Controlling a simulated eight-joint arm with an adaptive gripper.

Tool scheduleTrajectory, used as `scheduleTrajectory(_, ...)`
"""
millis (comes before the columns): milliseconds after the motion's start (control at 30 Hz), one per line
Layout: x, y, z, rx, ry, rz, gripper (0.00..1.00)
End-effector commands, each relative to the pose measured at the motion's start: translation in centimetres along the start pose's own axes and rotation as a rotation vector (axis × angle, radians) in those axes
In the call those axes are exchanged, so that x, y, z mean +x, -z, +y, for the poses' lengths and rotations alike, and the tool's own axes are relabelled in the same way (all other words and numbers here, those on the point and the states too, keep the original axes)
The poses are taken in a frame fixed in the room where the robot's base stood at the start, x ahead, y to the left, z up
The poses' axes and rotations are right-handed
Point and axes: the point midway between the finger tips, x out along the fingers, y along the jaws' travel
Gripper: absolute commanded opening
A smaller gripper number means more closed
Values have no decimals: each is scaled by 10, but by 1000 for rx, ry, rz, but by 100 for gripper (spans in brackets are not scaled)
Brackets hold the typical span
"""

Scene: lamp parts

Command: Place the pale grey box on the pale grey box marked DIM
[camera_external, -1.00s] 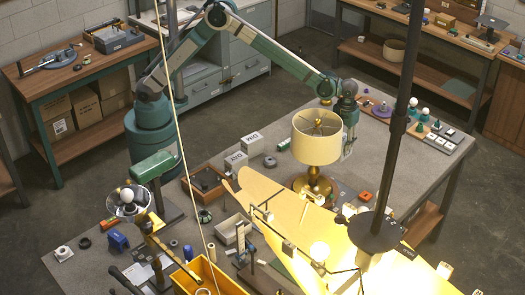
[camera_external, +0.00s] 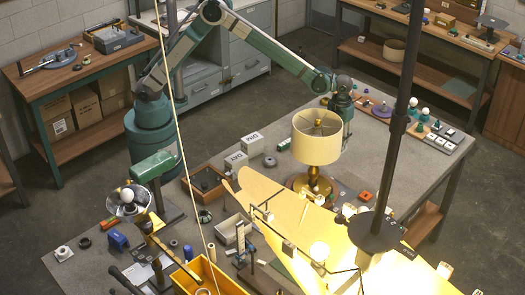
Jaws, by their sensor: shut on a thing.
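A pale grey box marked DIM (camera_external: 251,146) sits on the workbench left of the table lamp (camera_external: 316,140). A second pale grey box with a dark label (camera_external: 236,161) sits just in front and left of it, its letters too small to read surely. My gripper (camera_external: 346,142) is at the right edge of the lampshade, behind the lamp and partly hidden by it. It is well to the right of the DIM box. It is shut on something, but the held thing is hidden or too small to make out.
The lamp stands between my gripper and the camera. A small round grey part (camera_external: 270,161) lies right of the boxes. A wooden tray (camera_external: 205,184) lies to the left. A bright yellow-lit panel (camera_external: 300,225) fills the front right. The bench behind the boxes is clear.

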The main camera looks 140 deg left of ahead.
Motion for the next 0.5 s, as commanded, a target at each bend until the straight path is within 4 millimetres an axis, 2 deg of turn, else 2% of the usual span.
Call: scheduleTrajectory(500, -42, 31, 82, 11, 0, 0, 23)
